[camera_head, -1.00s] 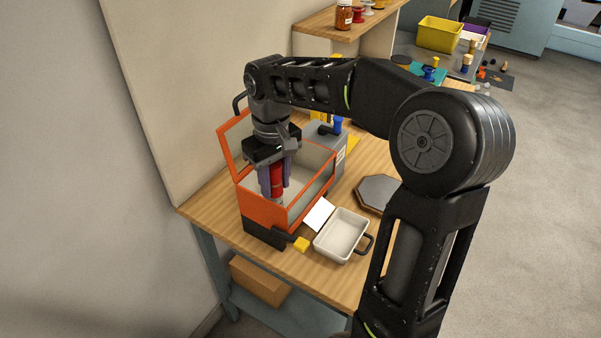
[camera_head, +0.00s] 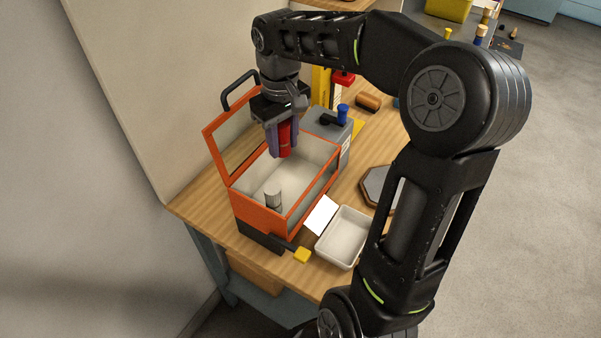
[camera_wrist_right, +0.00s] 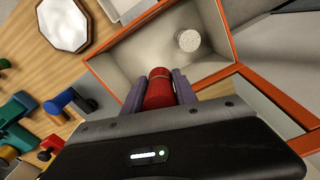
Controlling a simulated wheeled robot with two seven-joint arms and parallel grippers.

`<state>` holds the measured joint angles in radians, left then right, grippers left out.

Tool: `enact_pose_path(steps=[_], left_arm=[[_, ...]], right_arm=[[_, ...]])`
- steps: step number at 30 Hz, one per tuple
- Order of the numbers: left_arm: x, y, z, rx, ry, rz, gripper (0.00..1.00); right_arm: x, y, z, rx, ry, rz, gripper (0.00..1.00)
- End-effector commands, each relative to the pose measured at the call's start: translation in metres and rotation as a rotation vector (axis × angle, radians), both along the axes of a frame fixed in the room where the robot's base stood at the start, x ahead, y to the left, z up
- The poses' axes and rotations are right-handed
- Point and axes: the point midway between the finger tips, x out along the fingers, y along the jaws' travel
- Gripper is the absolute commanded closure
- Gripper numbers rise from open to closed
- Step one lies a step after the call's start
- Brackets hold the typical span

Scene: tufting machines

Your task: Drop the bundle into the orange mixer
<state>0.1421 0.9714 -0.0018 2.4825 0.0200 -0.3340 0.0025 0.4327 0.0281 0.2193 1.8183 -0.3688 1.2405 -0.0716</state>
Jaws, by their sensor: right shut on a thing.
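The orange mixer (camera_head: 258,213) is an open orange-rimmed box with a pale inside, and its framed lid (camera_head: 215,150) stands raised at the left. My right gripper (camera_head: 282,146), with purple fingers, is shut on the red bundle (camera_head: 285,137) near the mixer's back side, above its floor. In the right wrist view the bundle (camera_wrist_right: 159,88) sits between the fingers (camera_wrist_right: 159,80), with the mixer's inside beyond it. A grey cylinder (camera_head: 272,198) stands inside the mixer near the front; its speckled round top shows in the wrist view (camera_wrist_right: 188,40). My left gripper is not in view.
A grey unit with a blue knob (camera_head: 342,113) stands behind. A grey octagonal plate (camera_head: 375,184) is partly hidden by my arm.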

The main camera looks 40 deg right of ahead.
Motion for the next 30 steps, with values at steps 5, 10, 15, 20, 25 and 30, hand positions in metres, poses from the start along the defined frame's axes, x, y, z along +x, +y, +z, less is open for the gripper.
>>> enact_pose_path(steps=[5, 10, 15, 20, 25, 30], left_arm=[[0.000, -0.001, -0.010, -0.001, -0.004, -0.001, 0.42], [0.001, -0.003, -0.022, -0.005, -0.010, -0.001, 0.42], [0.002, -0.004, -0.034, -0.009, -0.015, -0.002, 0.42], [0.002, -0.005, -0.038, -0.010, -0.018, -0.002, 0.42], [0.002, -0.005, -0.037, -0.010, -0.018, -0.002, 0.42], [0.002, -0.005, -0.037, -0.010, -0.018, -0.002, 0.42]], right_arm=[[0.000, 0.000, -0.015, 0.000, 0.001, -0.001, 1.00], [-0.001, 0.000, -0.036, 0.000, 0.002, -0.001, 1.00], [0.000, 0.000, -0.053, 0.000, 0.000, 0.000, 1.00], [0.000, 0.000, -0.059, 0.000, -0.001, 0.000, 1.00], [0.000, 0.000, -0.058, 0.000, -0.001, 0.000, 1.00], [0.000, 0.000, -0.058, 0.000, 0.000, 0.000, 0.61]])
